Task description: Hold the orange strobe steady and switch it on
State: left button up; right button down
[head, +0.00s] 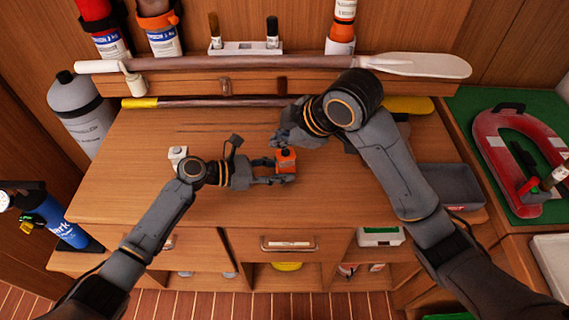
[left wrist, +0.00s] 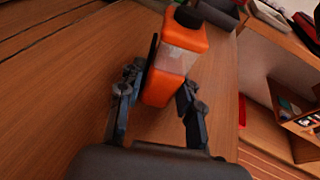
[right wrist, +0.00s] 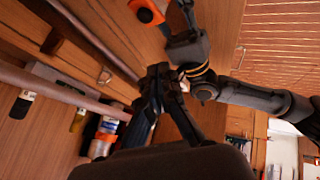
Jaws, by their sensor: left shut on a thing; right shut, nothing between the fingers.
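The orange strobe (head: 286,162) is a small block with a dark knob on top, over the middle of the wooden worktop. In the left wrist view the strobe (left wrist: 160,85) shows a clear band between its orange parts. My left gripper (head: 275,172) is shut on it, one finger on each side. I cannot tell whether it touches the worktop. My right gripper (head: 282,141) is just behind the strobe, near its top, shut and empty. In the right wrist view its fingers (right wrist: 157,85) are together and the strobe (right wrist: 148,11) is at the top edge, apart from them.
A long paddle (head: 425,65) lies across the back ledge. A small white object (head: 178,153) stands beside my left wrist. A grey tray (head: 450,183) is at the worktop's right. A grey cylinder (head: 82,110) stands at the left. The worktop's left part is clear.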

aim_at(288, 154)
pick_arm(q)
jog(key=shift+f, duration=0.1)
pick_arm(e)
jog(key=w+d+r+t, duration=0.2)
jog(key=w+r, duration=0.2)
jog(key=shift+m, duration=0.4)
jog(key=shift+s+a+f, duration=0.1)
jog(key=shift+f, duration=2.1)
jog(key=shift+s+a+f, duration=0.1)
jog(key=shift+f, duration=2.1)
jog(key=shift+f, duration=0.65)
jog(key=shift+r, duration=0.65)
jog(key=shift+w, duration=0.1)
